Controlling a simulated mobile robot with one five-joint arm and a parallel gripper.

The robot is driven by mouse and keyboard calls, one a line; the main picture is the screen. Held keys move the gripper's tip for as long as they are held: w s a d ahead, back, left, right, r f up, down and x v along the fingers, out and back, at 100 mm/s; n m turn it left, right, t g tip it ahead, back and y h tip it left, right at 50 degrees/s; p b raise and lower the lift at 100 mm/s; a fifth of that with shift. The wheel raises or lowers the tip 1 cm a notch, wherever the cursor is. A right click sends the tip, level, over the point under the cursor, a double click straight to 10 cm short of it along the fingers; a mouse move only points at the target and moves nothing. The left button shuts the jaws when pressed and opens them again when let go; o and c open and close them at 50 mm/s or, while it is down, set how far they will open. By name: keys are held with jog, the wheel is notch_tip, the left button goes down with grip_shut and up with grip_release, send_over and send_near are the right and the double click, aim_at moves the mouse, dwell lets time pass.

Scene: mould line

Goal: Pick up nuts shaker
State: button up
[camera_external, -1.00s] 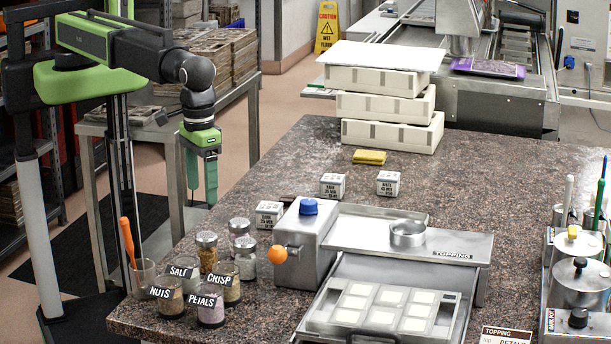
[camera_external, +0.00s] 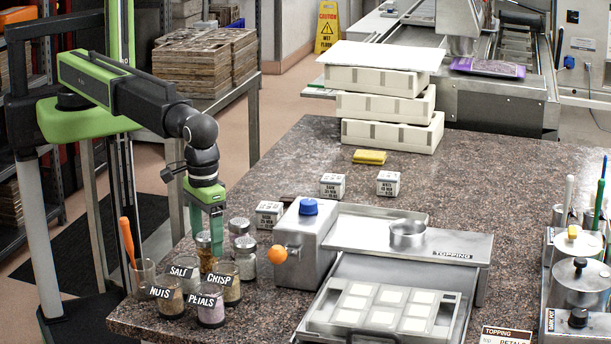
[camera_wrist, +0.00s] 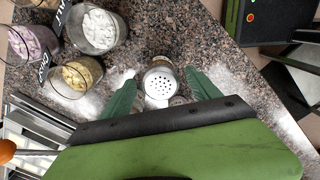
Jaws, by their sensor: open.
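My gripper (camera_external: 208,240) is open and lowered at the shakers on the counter's left side. The wrist view shows its green fingers (camera_wrist: 160,92) on either side of a perforated metal lid, apart from it. That shaker (camera_external: 206,260) has brownish-tan contents and stands upright, partly hidden by a finger; its lid also shows in the wrist view (camera_wrist: 158,83). It bears no readable label, so I cannot tell surely that it is the nuts shaker. A glass jar labelled NUTS (camera_external: 169,306), with brown contents, stands at the front left.
Two more metal-lidded shakers (camera_external: 246,266) stand close on the right. Jars labelled SALT (camera_external: 180,272), CRISP (camera_external: 232,295) and PETALS (camera_external: 211,316) crowd the front. The metal topping machine (camera_external: 305,240) is to the right.

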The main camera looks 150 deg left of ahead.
aim_at(208, 256)
notch_tip(208, 256, down, 5)
jog(key=b, duration=0.5)
jog(key=shift+f, duration=0.2)
jog(key=shift+r, duration=0.2)
jog(key=c, duration=1.5)
